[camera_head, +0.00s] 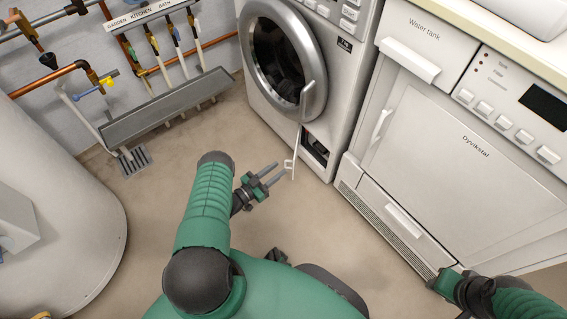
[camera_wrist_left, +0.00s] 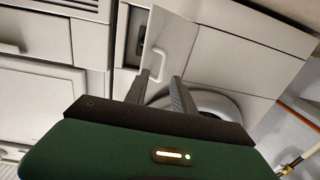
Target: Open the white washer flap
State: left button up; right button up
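The white washer flap (camera_head: 296,152) is a thin panel at the lower front of the washing machine (camera_head: 335,85). It stands swung out, and a dark compartment (camera_head: 316,148) shows behind it. In the left wrist view the flap (camera_wrist_left: 168,45) stands out beside the dark opening (camera_wrist_left: 134,38). My left gripper (camera_head: 281,171) is open, its two fingers apart and pointing at the flap's outer end. In the left wrist view its fingertips (camera_wrist_left: 160,80) are close to the flap's edge; contact cannot be told. My right gripper (camera_head: 447,281) is at the lower right, its fingers unclear.
The washer's round door (camera_head: 285,60) is shut above the flap. A white dryer (camera_head: 440,150) stands right of the washer, close to my right arm. A large pale tank (camera_head: 55,180) is at left, and a grey trough (camera_head: 165,108) below pipes. The floor (camera_head: 165,190) between is clear.

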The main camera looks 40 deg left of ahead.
pick_arm(q)
jog(key=s+a+p, duration=0.2)
jog(key=s+p, duration=0.1)
jog(key=s, duration=0.9)
jog(key=shift+a+f, duration=0.15)
jog(key=shift+a, duration=0.1)
